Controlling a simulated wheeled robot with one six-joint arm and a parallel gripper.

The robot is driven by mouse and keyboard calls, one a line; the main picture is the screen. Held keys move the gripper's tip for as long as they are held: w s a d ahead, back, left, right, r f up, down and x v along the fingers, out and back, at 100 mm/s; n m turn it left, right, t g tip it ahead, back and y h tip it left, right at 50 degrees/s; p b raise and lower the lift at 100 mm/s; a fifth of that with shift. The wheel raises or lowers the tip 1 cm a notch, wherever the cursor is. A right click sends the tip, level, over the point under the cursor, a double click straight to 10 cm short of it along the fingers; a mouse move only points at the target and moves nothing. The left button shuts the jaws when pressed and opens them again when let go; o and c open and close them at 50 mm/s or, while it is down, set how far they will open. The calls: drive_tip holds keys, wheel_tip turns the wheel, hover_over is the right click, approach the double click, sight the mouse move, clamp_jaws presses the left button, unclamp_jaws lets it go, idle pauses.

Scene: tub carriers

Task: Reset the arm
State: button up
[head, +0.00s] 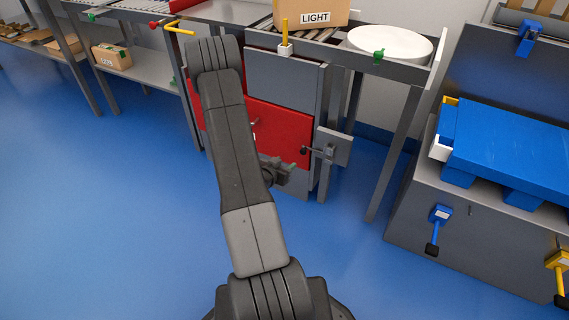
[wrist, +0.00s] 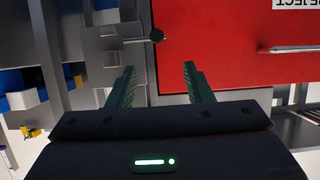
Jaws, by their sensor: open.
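My gripper (wrist: 157,84) is open and empty in the wrist view, with its two fingers apart in front of the edge of a red door panel (wrist: 224,40). In the head view my arm reaches forward over the floor, and my gripper (head: 300,168) shows partly behind it, close to the red panel (head: 285,132). A grey latch plate with a dark round knob (head: 304,151) is at the panel's right edge. The same knob (wrist: 157,36) shows just beyond my fingertips in the wrist view. I cannot tell whether a finger touches anything.
A grey bench (head: 480,238) with a blue slab (head: 510,150) and blue and yellow levers stands at right. Blue floor (head: 90,220) is clear at left.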

sight(304, 153)
drive_tip(key=b+x, duration=0.3)
drive_tip(key=x, duration=1.1)
drive_tip(key=shift+s+f, duration=0.1)
drive_tip(key=shift+s+d, duration=0.25)
drive_tip(key=shift+d, duration=0.15)
